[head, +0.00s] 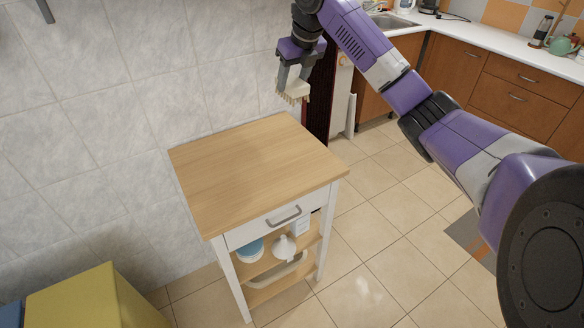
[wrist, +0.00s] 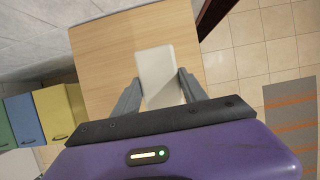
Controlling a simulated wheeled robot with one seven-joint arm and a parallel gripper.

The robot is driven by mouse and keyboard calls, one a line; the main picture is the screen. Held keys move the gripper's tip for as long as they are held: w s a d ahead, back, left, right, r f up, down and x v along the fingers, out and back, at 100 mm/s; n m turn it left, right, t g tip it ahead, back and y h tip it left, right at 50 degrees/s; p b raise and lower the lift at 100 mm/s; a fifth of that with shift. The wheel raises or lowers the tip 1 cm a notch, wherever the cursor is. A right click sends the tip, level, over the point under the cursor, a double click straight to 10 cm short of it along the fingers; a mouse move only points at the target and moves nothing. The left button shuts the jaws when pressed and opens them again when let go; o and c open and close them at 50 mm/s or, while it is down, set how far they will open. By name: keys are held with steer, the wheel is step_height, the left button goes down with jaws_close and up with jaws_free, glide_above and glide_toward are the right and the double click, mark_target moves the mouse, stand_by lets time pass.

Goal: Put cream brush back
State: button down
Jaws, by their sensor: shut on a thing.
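The cream brush (head: 295,86) is held in my gripper (head: 293,74), its bristles pointing down. In the head view it hangs in the air above and beyond the back right corner of the small wooden-topped cart (head: 250,165). In the wrist view the brush (wrist: 157,70) shows as a pale block between the two fingers (wrist: 158,88), with the cart top (wrist: 105,50) below it. The cart top is bare. My fingers are closed on the sides of the brush.
The cart has a drawer (head: 285,215) and open shelves holding a blue-and-white tub (head: 250,249), a white funnel-like item (head: 284,247) and a box. A tiled wall (head: 120,100) stands behind it. A yellow cabinet (head: 85,300) is at lower left.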

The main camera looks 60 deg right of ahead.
step_height(320, 180, down, 4)
steer(key=shift+f+b, duration=0.1)
steer(key=shift+b, duration=1.05)
step_height(320, 180, down, 19)
steer(key=shift+f+p, duration=0.15)
steer(key=shift+p, duration=0.8)
steer(key=c, duration=0.6)
jaws_free()
